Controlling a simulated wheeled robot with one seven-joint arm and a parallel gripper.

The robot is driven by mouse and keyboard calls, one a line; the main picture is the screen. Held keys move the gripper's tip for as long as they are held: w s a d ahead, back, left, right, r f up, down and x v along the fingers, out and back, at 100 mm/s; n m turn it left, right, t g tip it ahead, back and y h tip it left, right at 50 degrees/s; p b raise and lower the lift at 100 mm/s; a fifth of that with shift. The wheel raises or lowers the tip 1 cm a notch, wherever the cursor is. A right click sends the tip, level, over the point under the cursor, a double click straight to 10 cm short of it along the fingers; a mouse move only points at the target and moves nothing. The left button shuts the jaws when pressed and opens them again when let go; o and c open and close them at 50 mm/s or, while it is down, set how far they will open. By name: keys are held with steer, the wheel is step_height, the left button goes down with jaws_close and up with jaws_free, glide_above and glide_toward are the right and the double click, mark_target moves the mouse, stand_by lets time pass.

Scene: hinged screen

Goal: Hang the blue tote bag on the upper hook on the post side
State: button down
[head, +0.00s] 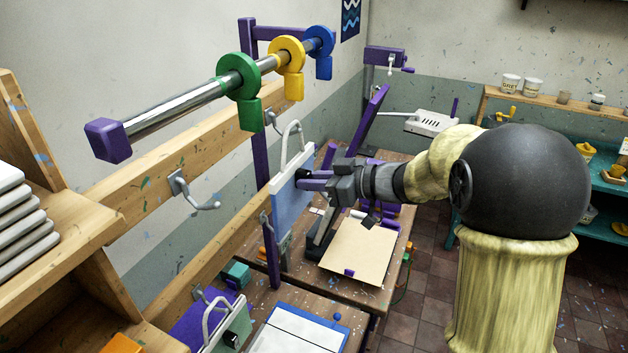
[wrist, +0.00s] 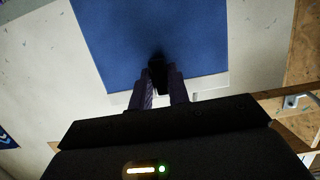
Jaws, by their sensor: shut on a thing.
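The blue tote bag (head: 289,207) hangs upright from my gripper (head: 304,179), its pale loop handle standing up above it. My gripper is shut on a dark knob on the bag's face; the knob shows between the purple fingers (wrist: 158,82) in the wrist view, against the blue face (wrist: 125,40). A metal hook (head: 270,118) on the upper wooden rail, beside the purple post (head: 260,150), shows just left of the handle's top. I cannot tell whether the handle touches it. Another upper hook (head: 190,190) is empty, farther left.
A steel rod (head: 180,105) with green, yellow and blue rings juts out above the upper rail (head: 150,180). Another bag (head: 225,335) with a pale handle is at a lower hook (head: 200,293). A workbench (head: 385,270) with a tan board lies below my gripper. A shelf with stacked panels stands left.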

steer(key=shift+f+x, duration=0.25)
steer(key=shift+x, duration=1)
steer(key=shift+d+f, duration=0.15)
stand_by(0.4)
steer(key=c, duration=1.3)
jaws_free()
steer(key=shift+o, duration=0.2)
steer(key=shift+d, duration=0.5)
steer(key=p+v, duration=0.2)
steer(key=v, duration=0.5)
steer(key=shift+s, duration=0.25)
